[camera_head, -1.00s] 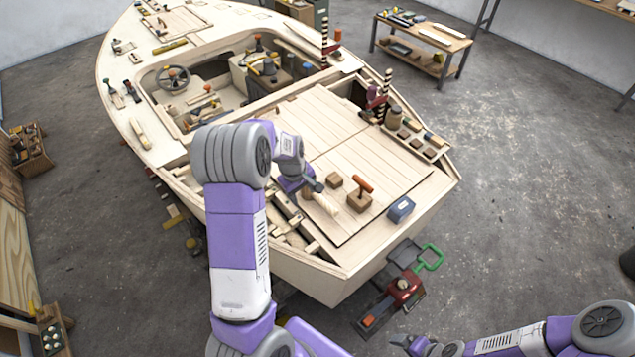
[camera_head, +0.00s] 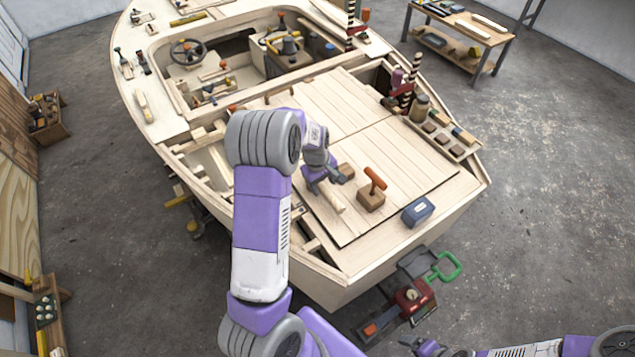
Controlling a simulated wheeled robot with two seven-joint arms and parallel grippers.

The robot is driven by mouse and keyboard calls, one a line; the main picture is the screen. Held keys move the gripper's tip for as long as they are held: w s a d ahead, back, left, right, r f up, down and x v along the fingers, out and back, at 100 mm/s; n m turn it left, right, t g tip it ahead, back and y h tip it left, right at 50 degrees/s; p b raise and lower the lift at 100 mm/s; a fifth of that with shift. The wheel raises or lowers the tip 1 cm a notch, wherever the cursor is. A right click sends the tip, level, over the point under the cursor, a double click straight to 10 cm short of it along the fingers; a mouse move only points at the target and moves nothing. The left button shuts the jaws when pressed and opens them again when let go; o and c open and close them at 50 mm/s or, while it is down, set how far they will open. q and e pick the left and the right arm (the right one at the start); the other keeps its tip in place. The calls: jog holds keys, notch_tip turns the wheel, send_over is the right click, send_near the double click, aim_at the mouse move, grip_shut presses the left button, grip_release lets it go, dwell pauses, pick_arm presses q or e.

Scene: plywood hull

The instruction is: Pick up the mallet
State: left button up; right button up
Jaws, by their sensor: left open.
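A wooden block with an upright orange handle (camera_head: 371,198) stands on the boat's plank deck, right of my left gripper. It may be the mallet; I cannot tell for sure. A pale wooden bar (camera_head: 334,202) lies on the deck just below the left gripper, its upper end hidden by the gripper. My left gripper (camera_head: 342,177) is open, low over the deck. A small brown block (camera_head: 347,169) is right at its fingertips; whether they touch is unclear. My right gripper (camera_head: 412,344) is at the bottom, off the boat, small and dark.
A blue box (camera_head: 418,211) sits at the deck's near right edge. A tray of small blocks (camera_head: 440,136) and a brown jar (camera_head: 420,107) are along the right side. A red machine (camera_head: 412,298) and green handle (camera_head: 446,266) are below the stern. The middle deck is clear.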

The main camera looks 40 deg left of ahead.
aim_at(325, 189)
pick_arm(q)
jog(key=f, duration=0.3)
jog(key=w+f+b, duration=0.1)
jog(key=f, duration=0.1)
jog(key=shift+d, duration=0.15)
jog(key=shift+r, duration=0.15)
grip_shut()
